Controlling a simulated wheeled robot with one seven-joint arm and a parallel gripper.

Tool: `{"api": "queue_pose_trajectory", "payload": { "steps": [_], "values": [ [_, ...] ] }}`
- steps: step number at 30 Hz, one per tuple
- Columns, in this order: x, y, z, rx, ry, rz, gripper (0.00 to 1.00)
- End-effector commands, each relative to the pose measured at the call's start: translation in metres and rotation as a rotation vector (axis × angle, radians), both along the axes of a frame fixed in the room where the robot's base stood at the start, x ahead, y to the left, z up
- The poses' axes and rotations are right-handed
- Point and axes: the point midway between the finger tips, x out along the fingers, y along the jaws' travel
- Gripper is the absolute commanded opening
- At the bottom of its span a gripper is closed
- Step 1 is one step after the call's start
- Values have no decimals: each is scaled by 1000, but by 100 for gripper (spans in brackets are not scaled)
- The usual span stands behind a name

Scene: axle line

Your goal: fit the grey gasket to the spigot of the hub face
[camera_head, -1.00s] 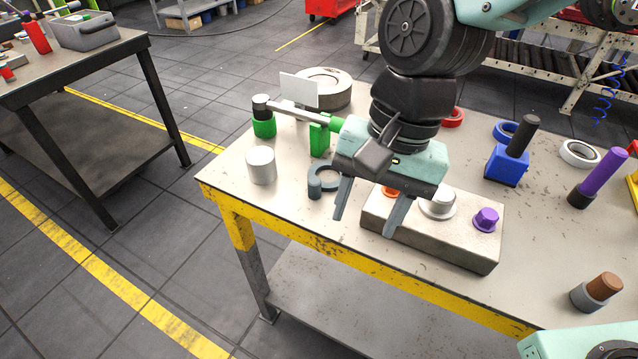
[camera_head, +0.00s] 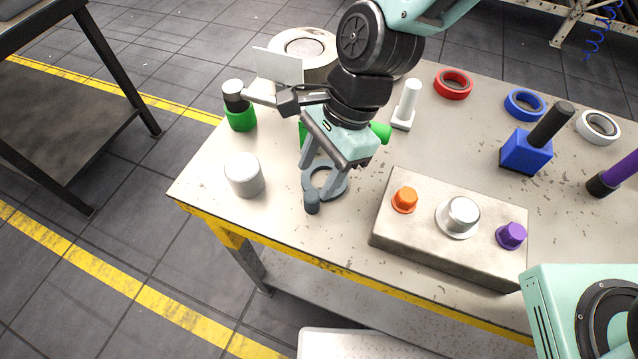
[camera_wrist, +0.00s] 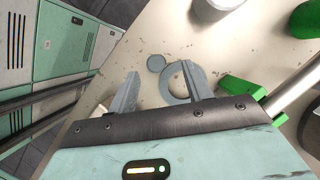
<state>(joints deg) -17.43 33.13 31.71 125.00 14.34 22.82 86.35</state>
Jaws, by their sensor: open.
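The grey gasket, a flat ring with an upright round grip (camera_head: 312,204), lies on the table near its front left edge. My gripper (camera_head: 320,183) is open and low over it, pointing down. In the wrist view the gasket's grip (camera_wrist: 156,63) shows in the gap between the fingertips (camera_wrist: 160,70), and the right finger covers part of the ring. I cannot tell whether a finger touches it. The hub face is a pale metal block (camera_head: 408,237) to the right. Its silver spigot (camera_head: 462,214) stands in the middle, bare, between an orange peg (camera_head: 405,199) and a purple peg (camera_head: 511,236).
A light grey cylinder (camera_head: 244,174) stands left of the gasket. Red (camera_head: 454,84), blue and white rings lie at the back right, with a blue block (camera_head: 526,152). Bare table lies between gasket and block.

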Motion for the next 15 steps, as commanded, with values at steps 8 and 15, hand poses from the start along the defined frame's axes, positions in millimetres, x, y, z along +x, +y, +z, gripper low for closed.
{"api": "queue_pose_trajectory", "payload": {
  "steps": [8,15],
  "values": [
    [-5,4,-17,-2,2,1,50],
    [-15,8,-47,-1,4,2,50]
  ]
}}
